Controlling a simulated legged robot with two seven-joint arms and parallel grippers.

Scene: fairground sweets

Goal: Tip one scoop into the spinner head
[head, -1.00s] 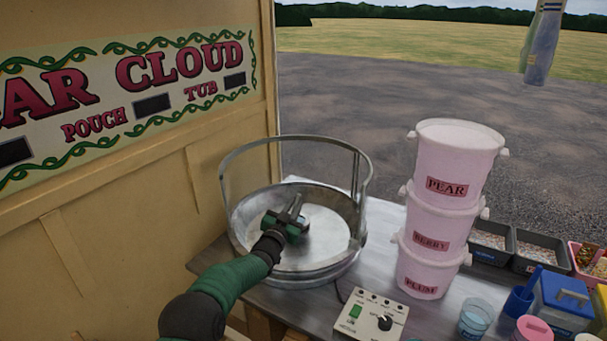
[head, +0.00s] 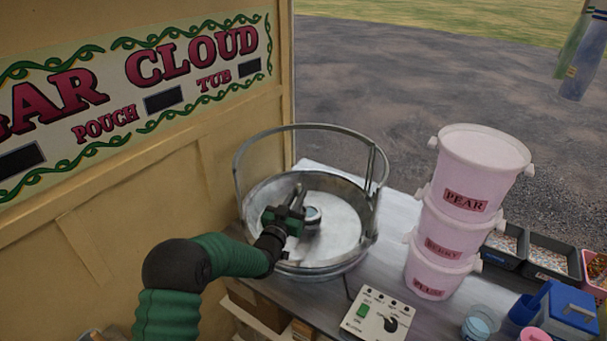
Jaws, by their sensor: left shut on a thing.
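The spinner head (head: 313,214) is a small silvery cylinder in the middle of the round metal pan (head: 340,240). My left gripper (head: 296,203) is inside the pan's rim, over its left half, just left of the spinner head. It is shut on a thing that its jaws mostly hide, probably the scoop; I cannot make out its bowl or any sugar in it. I cannot tell whether the gripper touches the spinner head. My right gripper is not in view.
A metal hoop (head: 310,127) rises around the pan's back. A control box (head: 377,316) stands in front. Stacked pink tubs (head: 468,195) stand to the right, with trays (head: 553,259) and a blue box (head: 567,306) beyond. The stall wall (head: 150,170) closes the left.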

